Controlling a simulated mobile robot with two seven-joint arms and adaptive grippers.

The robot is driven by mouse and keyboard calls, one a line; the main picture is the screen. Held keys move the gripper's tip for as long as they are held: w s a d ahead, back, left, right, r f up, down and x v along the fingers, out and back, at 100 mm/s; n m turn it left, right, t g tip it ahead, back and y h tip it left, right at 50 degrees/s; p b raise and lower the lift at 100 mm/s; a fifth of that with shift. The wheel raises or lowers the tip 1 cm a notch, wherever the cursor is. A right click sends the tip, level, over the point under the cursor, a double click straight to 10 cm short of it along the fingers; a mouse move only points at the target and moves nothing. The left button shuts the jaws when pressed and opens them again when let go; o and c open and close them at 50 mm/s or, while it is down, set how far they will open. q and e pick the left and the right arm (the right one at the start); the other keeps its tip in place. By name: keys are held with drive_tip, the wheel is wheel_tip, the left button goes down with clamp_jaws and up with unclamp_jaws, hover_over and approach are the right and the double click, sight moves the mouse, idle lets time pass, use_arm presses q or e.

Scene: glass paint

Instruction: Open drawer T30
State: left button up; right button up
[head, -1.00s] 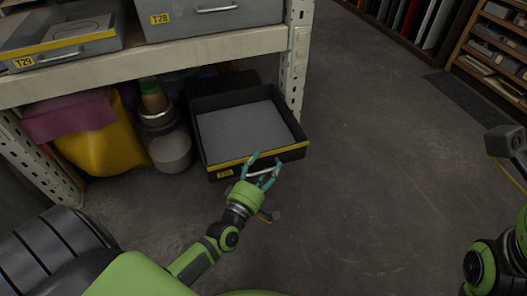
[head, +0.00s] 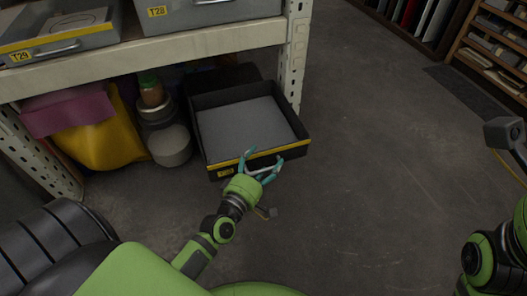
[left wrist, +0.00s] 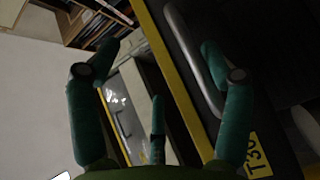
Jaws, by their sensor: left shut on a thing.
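Drawer T30 (head: 245,128) is a black open-topped drawer with a yellow strip along its front edge. It stands out from under the shelf's lower right, with its grey inside floor showing and no contents seen. Its label (left wrist: 258,158) shows at the lower right in the left wrist view. My left gripper (head: 261,166) is at the drawer's front, its teal fingers shut on the silver handle (left wrist: 197,58). The fingers partly hide the handle in the head view. My right arm shows at the right edge, but its gripper fingers are not visible.
A pale metal shelf (head: 170,46) above holds grey drawers T28 (head: 215,12) and T29 (head: 60,42). Under it are a yellow bag (head: 108,140) and a grey canister (head: 168,145), left of the drawer. The floor in front and to the right is clear.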

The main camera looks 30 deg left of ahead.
use_arm(q)
drive_tip(key=shift+s+a+r+t, duration=0.15)
drive_tip(key=shift+s+r, duration=0.2)
drive_tip(key=shift+s, duration=0.3)
drive_tip(key=shift+s+a+r+t, duration=0.15)
drive_tip(key=shift+s+r, duration=0.2)
drive_tip(key=shift+s, duration=0.3)
drive_tip(key=shift+c, duration=0.9)
drive_tip(key=s, duration=0.4)
drive_tip(key=shift+s+d+f, duration=0.15)
drive_tip(key=shift+d+f, duration=0.1)
drive_tip(key=shift+d, duration=0.05)
drive_tip(key=shift+f, duration=0.1)
